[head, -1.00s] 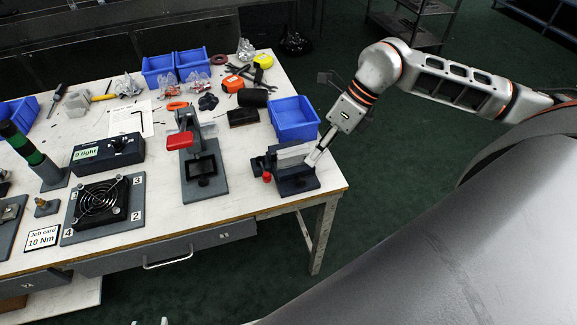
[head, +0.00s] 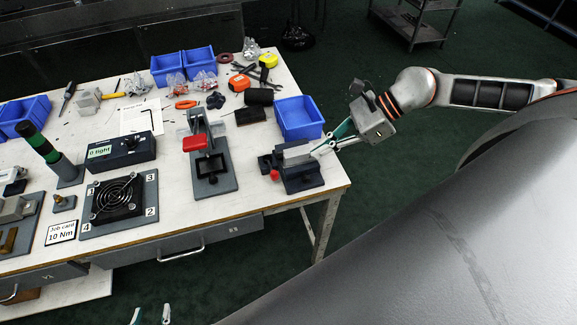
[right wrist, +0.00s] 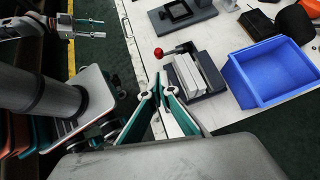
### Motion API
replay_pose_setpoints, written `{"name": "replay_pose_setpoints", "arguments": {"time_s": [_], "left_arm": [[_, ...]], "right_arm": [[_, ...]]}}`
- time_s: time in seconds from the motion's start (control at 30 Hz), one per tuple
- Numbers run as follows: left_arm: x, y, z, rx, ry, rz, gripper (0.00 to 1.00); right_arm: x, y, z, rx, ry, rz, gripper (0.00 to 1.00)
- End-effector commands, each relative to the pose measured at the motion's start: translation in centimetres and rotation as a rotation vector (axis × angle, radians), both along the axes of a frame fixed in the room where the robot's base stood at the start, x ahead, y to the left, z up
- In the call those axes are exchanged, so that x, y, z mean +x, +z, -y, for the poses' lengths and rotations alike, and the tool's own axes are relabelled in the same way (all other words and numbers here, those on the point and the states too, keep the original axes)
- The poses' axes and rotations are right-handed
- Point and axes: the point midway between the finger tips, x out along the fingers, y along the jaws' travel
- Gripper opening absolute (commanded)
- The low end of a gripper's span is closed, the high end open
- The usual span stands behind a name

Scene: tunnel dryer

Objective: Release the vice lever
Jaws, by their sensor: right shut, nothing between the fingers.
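The vice (head: 302,180) is a dark block on a base at the table's front right corner, with a light grey block (head: 297,152) between its jaws. Its lever's red ball knob (head: 275,175) is on the left side; the knob also shows in the right wrist view (right wrist: 158,52) beyond the fingertips. My right gripper (head: 318,152) is shut and empty, coming in from the right at the vice's right side. Whether its tips (right wrist: 159,78) touch the vice I cannot tell. My left gripper (head: 151,312) is open and empty below the table front, also in the right wrist view (right wrist: 90,28).
A blue bin (head: 298,120) stands just behind the vice. A fixture with a red handle (head: 195,142) stands to its left. A fan plate (head: 118,200), a black light box (head: 121,152), tools and more bins cover the rest. Open floor lies right of the table.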

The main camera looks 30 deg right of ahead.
Motion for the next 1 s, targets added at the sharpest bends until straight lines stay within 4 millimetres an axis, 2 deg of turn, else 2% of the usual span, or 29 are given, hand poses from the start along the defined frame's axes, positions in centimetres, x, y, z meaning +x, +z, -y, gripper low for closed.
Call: {"name": "replay_pose_setpoints", "arguments": {"time_s": [0.47, 0.67, 1.0], "left_arm": [[0.0, 0.1, 0.1, -0.002, -0.002, 0.001, 0.40], [0.0, -0.1, 0.1, -0.002, -0.001, 0.004, 0.40], [0.0, 0.4, 0.1, -0.001, -0.002, 0.004, 0.40]], "right_arm": [[0.2, -0.4, -0.4, 0.002, 0.001, 0.003, 0.00], [0.9, -1.6, -1.9, 0.005, 0.001, 0.006, 0.00], [2.4, -4.9, -5.3, 0.004, 0.001, 0.003, 0.00]]}}
